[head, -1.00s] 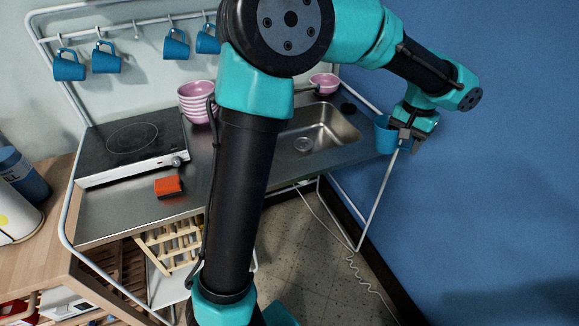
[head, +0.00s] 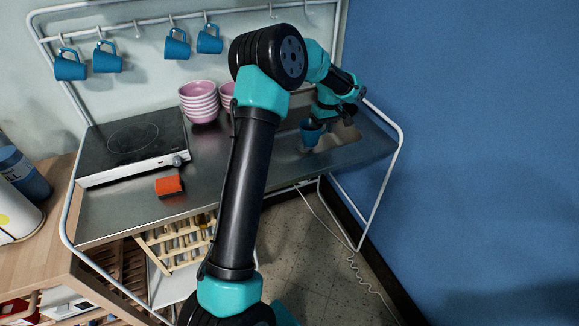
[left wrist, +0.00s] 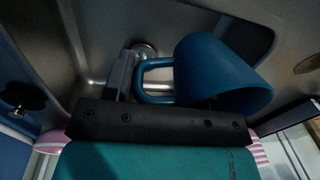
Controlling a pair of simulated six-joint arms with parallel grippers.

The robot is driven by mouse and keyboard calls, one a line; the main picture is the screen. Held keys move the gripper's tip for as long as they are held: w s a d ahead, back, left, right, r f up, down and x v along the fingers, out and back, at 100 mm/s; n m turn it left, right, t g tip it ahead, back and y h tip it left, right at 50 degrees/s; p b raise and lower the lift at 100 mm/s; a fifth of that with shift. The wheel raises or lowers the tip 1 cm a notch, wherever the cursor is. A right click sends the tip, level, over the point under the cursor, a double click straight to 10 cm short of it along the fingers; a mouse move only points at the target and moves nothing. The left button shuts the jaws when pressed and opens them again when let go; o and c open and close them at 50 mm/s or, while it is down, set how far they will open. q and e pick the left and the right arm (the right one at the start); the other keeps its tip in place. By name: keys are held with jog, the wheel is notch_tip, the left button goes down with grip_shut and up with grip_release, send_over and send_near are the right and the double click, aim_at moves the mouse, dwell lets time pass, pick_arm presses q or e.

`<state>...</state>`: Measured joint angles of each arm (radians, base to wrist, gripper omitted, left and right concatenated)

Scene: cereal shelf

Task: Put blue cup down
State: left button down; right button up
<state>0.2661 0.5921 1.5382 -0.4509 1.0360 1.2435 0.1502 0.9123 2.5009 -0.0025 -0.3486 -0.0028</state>
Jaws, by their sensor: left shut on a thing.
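The blue cup (head: 312,132) is held at the sink (head: 346,136) in the head view. In the left wrist view the cup (left wrist: 222,74) lies tilted on its side in the picture, with its handle at the gripper. My left gripper (head: 328,116) is shut on the blue cup, apparently by the handle; its finger (left wrist: 124,78) shows beside the handle in the left wrist view. The sink basin and drain show behind the cup there. Whether the cup touches the sink is unclear. My right gripper is not in view.
Several blue mugs (head: 108,58) hang from the rail. Pink bowls (head: 199,102) are stacked left of the sink. A hotplate (head: 132,140) and an orange sponge (head: 169,186) are on the steel counter (head: 130,215). A blue wall bounds the right side.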

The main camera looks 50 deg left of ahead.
pick_arm(q)
jog(key=s+a+f+n, duration=0.2)
jog(key=a+f+n, duration=0.2)
jog(key=a, duration=0.5)
jog(key=shift+s+a+f, duration=0.15)
jog(key=shift+s+f, duration=0.15)
jog(key=shift+s, duration=0.1)
jog(key=shift+f, duration=3.15)
jog(key=shift+f, duration=1.85)
jog(key=shift+c, duration=2.1)
grip_release()
jog(key=shift+f, duration=0.1)
